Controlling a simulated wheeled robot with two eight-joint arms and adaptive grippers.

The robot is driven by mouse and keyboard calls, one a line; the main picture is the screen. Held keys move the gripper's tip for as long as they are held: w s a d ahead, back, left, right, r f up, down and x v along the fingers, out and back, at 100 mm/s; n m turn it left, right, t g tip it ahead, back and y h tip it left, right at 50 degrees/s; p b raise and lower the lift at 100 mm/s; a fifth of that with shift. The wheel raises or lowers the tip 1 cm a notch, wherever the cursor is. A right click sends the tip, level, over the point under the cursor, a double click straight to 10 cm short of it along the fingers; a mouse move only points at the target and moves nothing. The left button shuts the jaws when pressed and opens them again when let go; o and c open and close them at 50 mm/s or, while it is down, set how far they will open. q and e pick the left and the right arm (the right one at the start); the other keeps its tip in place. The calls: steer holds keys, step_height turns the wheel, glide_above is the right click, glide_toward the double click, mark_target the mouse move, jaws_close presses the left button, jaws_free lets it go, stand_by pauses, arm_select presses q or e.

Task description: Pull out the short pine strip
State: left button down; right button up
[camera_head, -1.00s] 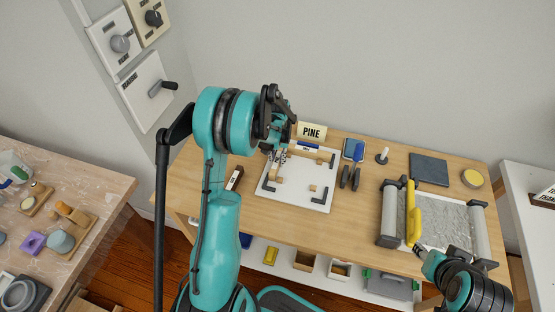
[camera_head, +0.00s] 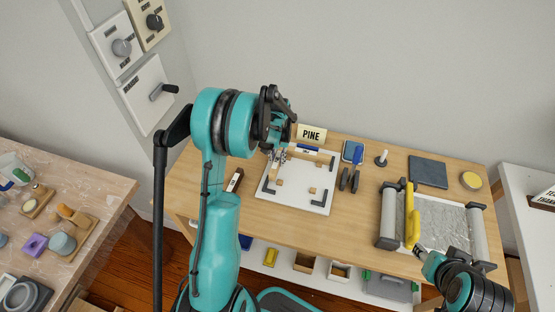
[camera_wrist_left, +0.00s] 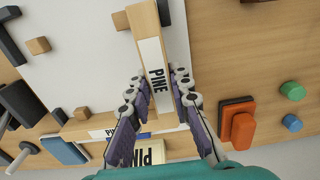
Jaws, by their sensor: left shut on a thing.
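A pale wooden strip with a white PINE label (camera_wrist_left: 148,52) lies between the fingers of my left gripper (camera_wrist_left: 158,108) in the left wrist view. The gripper is shut on it, and its label faces the camera. In the head view my left gripper (camera_head: 279,153) is at the back left of the white board (camera_head: 298,193), partly hidden by my arm. A second PINE-labelled strip (camera_head: 318,156) lies along the board's back edge, roughly at right angles to the held one. My right gripper (camera_head: 420,250) is near the yellow bar at the right; its fingers are too small to read.
A PINE sign (camera_head: 311,133) stands behind the board. Black corner brackets and small wooden blocks sit on the board. A blue-topped item (camera_head: 354,150) and pliers-like tools are to its right. A framed grey tray with a yellow bar (camera_head: 411,215) stands further right.

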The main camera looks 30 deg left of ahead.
mark_target(278, 158)
arm_select(q)
steer(key=shift+r+p, duration=1.05)
steer(key=shift+r, duration=0.8)
